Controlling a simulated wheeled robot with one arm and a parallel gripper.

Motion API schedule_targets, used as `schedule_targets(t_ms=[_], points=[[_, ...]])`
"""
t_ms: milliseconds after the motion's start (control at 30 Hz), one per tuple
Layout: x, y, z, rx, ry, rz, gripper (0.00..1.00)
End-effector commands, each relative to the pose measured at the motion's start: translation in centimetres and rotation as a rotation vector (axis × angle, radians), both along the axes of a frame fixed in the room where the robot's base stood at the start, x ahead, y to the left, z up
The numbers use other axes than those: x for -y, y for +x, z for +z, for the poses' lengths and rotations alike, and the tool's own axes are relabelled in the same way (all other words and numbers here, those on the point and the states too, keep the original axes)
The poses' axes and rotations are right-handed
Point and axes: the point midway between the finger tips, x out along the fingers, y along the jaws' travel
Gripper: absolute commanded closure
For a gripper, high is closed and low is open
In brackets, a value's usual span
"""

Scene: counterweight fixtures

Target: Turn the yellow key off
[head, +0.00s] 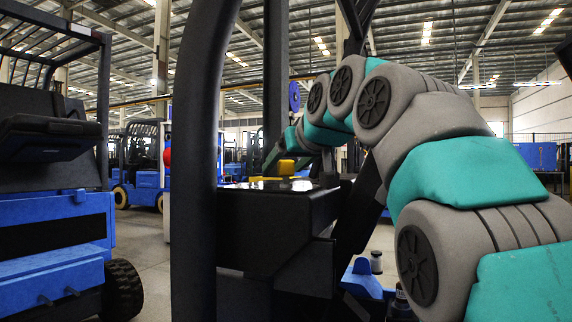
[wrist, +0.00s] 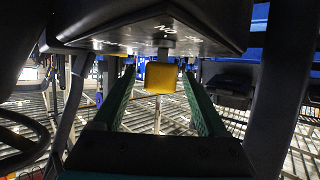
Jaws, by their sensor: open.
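The yellow key (wrist: 160,78) shows in the wrist view as a small block on a grey stem, attached to the dark console panel (wrist: 135,38), which has white markings. My gripper (wrist: 158,74) is open, with one green finger to the left of the key and the other to its right. Gaps show on both sides, and I see no contact. In the head view a small yellow block, which looks like the key (head: 287,167), stands over the top of the dark console (head: 265,215). My gripper is mostly hidden there behind the arm.
A dark upright post (head: 200,150) stands close in front of the console. A blue forklift (head: 55,230) is at the left, and another blue forklift (head: 140,175) stands farther back. In the wrist view a dark steering wheel (wrist: 35,135) is at the left edge.

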Motion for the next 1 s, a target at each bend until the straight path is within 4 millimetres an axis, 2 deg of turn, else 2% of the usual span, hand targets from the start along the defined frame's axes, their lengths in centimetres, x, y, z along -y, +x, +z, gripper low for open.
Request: schedule_targets(t_ms=[67, 700, 1000], points=[[-0.01, -0.01, 0.0, 0.0, 0.0, 0.0, 0.28], [-0.01, -0.02, -0.02, -0.001, 0.0, 0.0, 1.0], [-0.21, 0.02, -0.05, 0.0, 0.001, 0.034, 1.0]])
